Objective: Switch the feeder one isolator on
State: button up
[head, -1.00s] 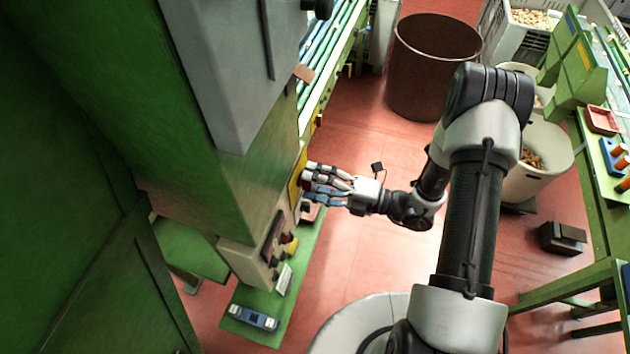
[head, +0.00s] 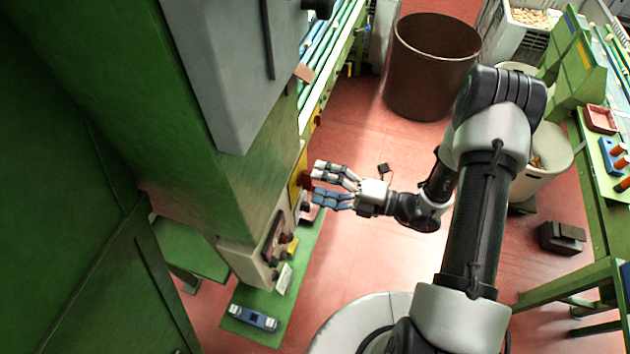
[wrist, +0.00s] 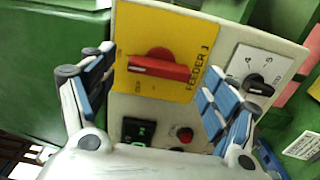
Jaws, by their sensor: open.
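The feeder one isolator is a red rotary handle (wrist: 158,68) on a yellow plate (wrist: 185,40) lettered FEEDER 1 in the wrist view. Its bar lies nearly level across the picture, at right angles to the lettering. Small marks beside it are too small to read. In the head view the handle (head: 305,180) shows as a small red patch on the column's side. My gripper (head: 317,181) is open and empty, just right of the handle. In the wrist view its fingers (wrist: 157,66) stand apart to the left and right of the handle. I see no clear contact.
A black selector knob (wrist: 258,86) on a white plate is right of the isolator. A red button (wrist: 184,134) and a dark switch (wrist: 138,131) sit below it. A green ledge (head: 262,300) runs under the panel.

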jog(key=v, duration=1)
jog(key=shift+d, duration=0.25)
jog(key=shift+s, duration=0.1)
jog(key=s+a+n+g+h+b, duration=0.5)
jog(key=s+n+g+h+b, duration=0.5)
jog(key=n, duration=1)
jog(key=s+d+f+n+t+h+b, duration=0.2)
jog(key=d+n+t+h+b, duration=0.1)
jog(key=n+b, duration=0.5)
jog(key=s+d+f+n+t+h+b, duration=0.1)
jog(key=s+d+n+t+h+b, duration=0.2)
jog(key=n+b, duration=0.6)
jog(key=n+t+h, duration=0.1)
jog(key=n+t, duration=0.1)
jog(key=n, duration=0.1)
jog(key=shift+s+f+t, duration=0.25)
jog(key=shift+f+t, duration=0.05)
jog(key=shift+f, duration=0.1)
